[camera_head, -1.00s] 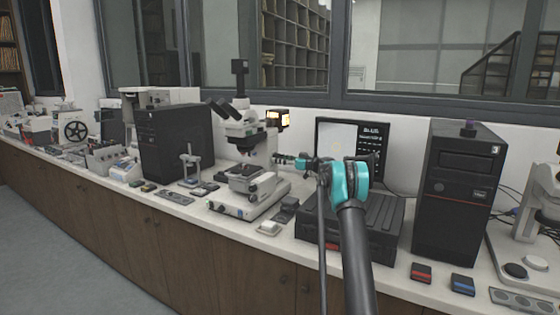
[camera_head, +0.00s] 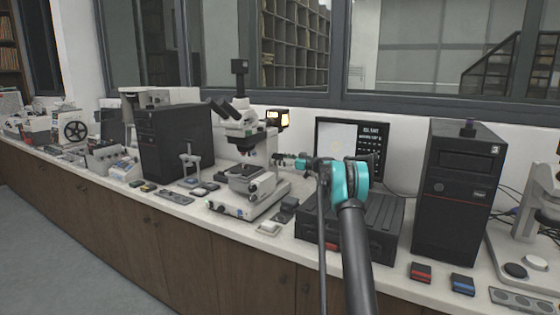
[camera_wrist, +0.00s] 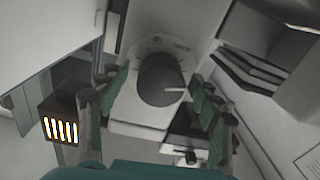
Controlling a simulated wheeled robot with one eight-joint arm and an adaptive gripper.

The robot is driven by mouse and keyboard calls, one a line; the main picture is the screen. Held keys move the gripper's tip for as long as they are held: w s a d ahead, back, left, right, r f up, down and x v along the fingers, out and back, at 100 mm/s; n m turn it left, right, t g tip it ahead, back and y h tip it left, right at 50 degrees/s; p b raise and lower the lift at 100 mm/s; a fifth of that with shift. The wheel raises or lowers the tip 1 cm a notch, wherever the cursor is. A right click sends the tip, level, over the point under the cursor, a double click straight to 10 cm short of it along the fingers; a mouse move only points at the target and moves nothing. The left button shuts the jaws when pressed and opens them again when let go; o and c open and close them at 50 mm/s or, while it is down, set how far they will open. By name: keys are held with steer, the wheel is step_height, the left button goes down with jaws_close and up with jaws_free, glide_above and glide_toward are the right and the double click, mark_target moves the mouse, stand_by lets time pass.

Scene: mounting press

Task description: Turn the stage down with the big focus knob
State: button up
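The white microscope (camera_head: 243,125) stands on the bench in the head view, with its stage (camera_head: 245,172) below the objectives. In the wrist view a dark round knob (camera_wrist: 160,82) with a pale line on its face sits on a light housing. It appears to be the big focus knob. My gripper (camera_wrist: 160,76) is open, with one green-padded finger on each side of the knob. A gap shows on both sides, so it does not look gripped. In the head view my gripper (camera_head: 287,160) is at the microscope's right side, and the knob is hidden there.
A black case (camera_head: 375,222) lies under my arm, with a monitor (camera_head: 350,140) behind it. Black computer towers stand left (camera_head: 175,140) and right (camera_head: 455,200). A lit lamp housing (camera_wrist: 62,118) is left of my fingers.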

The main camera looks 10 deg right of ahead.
steer(key=v, duration=1.2)
